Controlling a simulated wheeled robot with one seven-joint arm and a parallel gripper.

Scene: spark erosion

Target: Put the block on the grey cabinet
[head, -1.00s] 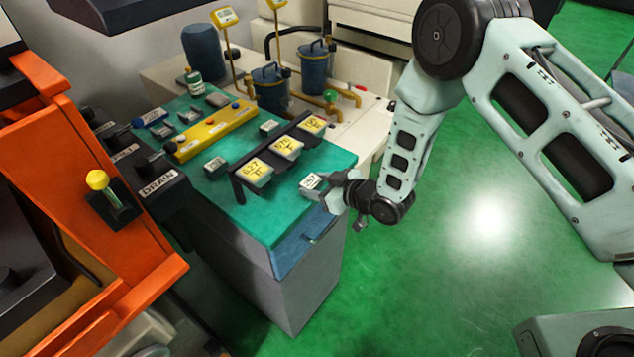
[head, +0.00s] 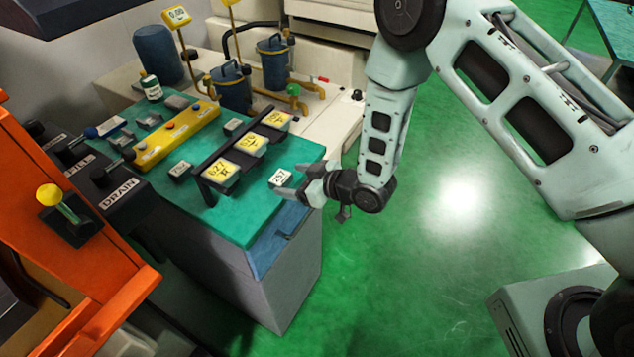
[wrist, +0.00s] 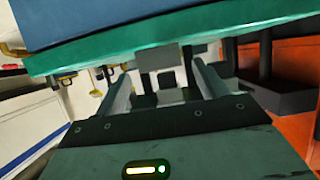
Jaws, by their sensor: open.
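A small grey block with a white labelled top (head: 281,177) lies on the green top near the right edge of the grey cabinet (head: 285,285). My gripper (head: 290,181) is open at the block's right side, its fingertips close to it. I cannot tell from the head view whether they touch it. In the wrist view my gripper's two fingers (wrist: 158,80) stand apart, with grey block-like shapes between and beyond them. That view looks upside down, with the green top's edge above the fingers.
A dark rack with yellow-labelled blocks (head: 222,168) stands just left of the block. Other small grey blocks (head: 180,171) and a yellow bar (head: 175,135) lie on the green top. An orange machine (head: 110,300) is at left. Green floor (head: 430,260) is open at right.

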